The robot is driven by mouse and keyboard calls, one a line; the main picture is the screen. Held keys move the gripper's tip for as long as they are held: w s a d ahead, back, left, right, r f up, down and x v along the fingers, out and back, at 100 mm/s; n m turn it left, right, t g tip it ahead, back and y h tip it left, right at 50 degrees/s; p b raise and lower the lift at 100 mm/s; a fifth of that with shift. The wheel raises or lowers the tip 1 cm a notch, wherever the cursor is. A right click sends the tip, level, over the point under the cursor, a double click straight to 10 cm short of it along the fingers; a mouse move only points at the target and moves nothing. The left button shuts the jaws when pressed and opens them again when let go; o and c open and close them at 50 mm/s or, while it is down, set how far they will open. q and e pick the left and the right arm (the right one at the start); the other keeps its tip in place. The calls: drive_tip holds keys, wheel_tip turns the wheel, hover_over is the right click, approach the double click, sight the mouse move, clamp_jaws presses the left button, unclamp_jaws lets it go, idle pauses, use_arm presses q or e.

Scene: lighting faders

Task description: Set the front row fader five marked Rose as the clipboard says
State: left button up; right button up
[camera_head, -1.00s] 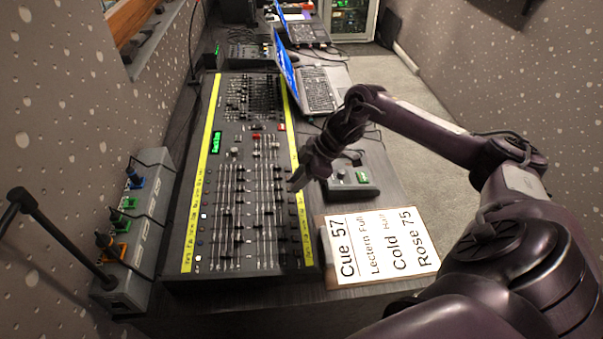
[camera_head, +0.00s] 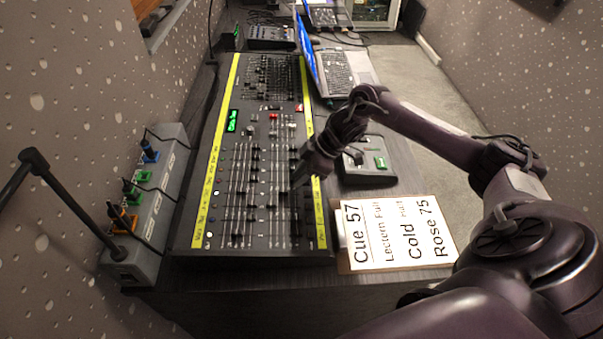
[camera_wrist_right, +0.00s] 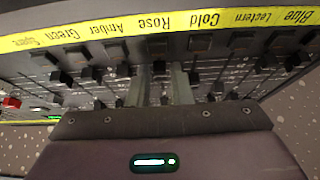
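The console (camera_head: 232,255) has a front fader bank beside a yellow label strip. The clipboard (camera_head: 395,235) at its right reads Cue 57, Lectern Full, Cold Half, Rose 75. In the right wrist view the strip's Rose label (camera_wrist_right: 155,22) appears upside down, between Amber and Cold. The Rose fader's dark cap (camera_wrist_right: 158,68) is below that label. My right gripper (camera_wrist_right: 163,90) is open, its pale fingers on either side of the Rose fader's track; contact cannot be told. In the head view the right gripper (camera_head: 298,182) is over the right part of the front faders. My left gripper is not in view.
Neighbouring caps such as Cold's (camera_wrist_right: 198,43) stand close on both sides. A small grey box (camera_head: 367,165) with a green display sits right of the console. A laptop (camera_head: 335,75) stands behind. A grey plug strip (camera_head: 150,215) runs along the left.

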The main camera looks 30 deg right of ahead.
sight(276, 182)
drive_tip(key=c, duration=0.3)
drive_tip(key=shift+a, duration=0.1)
drive_tip(key=shift+w+a+r+p, duration=0.1)
drive_tip(key=shift+w+a+p, duration=0.1)
drive_tip(key=shift+w+a, duration=0.3)
drive_tip(key=shift+w+a+r+p, duration=0.15)
drive_tip(key=shift+w+a, duration=0.15)
drive_tip(key=shift+a, duration=0.4)
drive_tip(key=shift+w+a+f+p, duration=0.1)
drive_tip(key=shift+w+a+p, duration=0.1)
drive_tip(key=shift+w+a, duration=0.3)
drive_tip(key=o, duration=0.4)
drive_tip(key=shift+s+a, duration=0.1)
drive_tip(key=shift+s, duration=0.05)
drive_tip(key=shift+r, duration=0.1)
wheel_tip(276, 182, up, 2)
drive_tip(key=p, duration=0.2)
drive_tip(key=shift+r+p, duration=0.25)
drive_tip(key=shift+p, duration=0.05)
drive_tip(key=shift+f, duration=0.1)
